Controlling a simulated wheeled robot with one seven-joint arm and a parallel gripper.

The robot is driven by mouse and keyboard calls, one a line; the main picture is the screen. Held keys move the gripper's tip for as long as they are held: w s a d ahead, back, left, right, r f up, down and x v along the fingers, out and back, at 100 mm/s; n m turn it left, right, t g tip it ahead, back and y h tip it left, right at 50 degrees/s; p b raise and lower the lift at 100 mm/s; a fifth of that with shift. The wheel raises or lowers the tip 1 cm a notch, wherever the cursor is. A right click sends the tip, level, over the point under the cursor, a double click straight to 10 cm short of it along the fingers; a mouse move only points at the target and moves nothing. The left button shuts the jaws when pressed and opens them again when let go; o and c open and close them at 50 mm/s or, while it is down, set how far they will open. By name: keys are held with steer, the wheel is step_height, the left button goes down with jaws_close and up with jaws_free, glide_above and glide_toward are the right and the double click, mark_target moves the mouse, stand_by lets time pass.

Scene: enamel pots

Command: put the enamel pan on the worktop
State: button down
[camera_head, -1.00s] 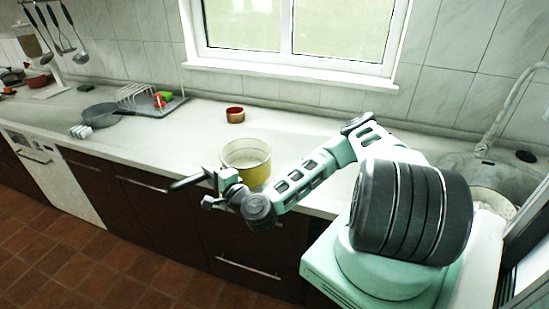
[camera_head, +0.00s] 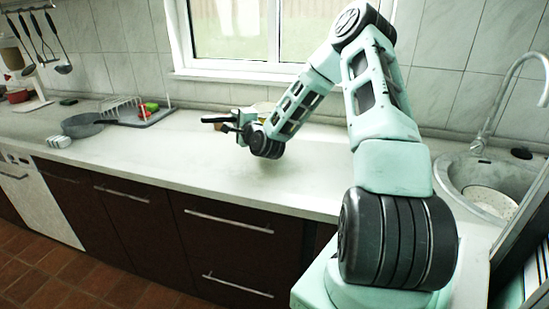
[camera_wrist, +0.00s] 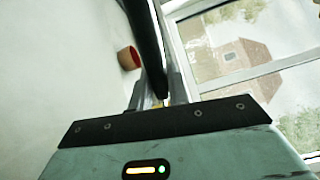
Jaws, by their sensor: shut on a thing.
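The enamel pan (camera_head: 263,106) is mostly hidden behind my wrist and forearm in the head view; only a pale yellow bit of its body shows. Its dark handle (camera_head: 214,119) sticks out to the left. My gripper (camera_head: 233,123) is shut on that handle, over the back part of the worktop (camera_head: 180,158). In the wrist view the black handle (camera_wrist: 145,40) runs between the fingers of my gripper (camera_wrist: 155,92), with a sliver of yellow near their base. The pan's underside is hidden, so I cannot tell whether it touches the worktop.
A grey frying pan (camera_head: 85,125) and a dish rack (camera_head: 122,108) stand on the left. The sink (camera_head: 480,180) is on the right. The worktop's front middle is clear.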

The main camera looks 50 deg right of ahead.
steer(key=shift+d+r, duration=0.25)
steer(key=shift+d, duration=0.15)
steer(key=shift+d+f, duration=0.1)
steer(key=shift+f, duration=0.25)
step_height(320, 180, down, 9)
steer(key=shift+p, duration=0.55)
steer(key=shift+f, duration=0.1)
steer(key=c, duration=1.7)
jaws_free()
steer(key=shift+s+f, duration=0.1)
steer(key=shift+f, duration=0.1)
steer(key=shift+c, duration=0.2)
steer(key=o, duration=0.4)
steer(key=shift+r, duration=0.1)
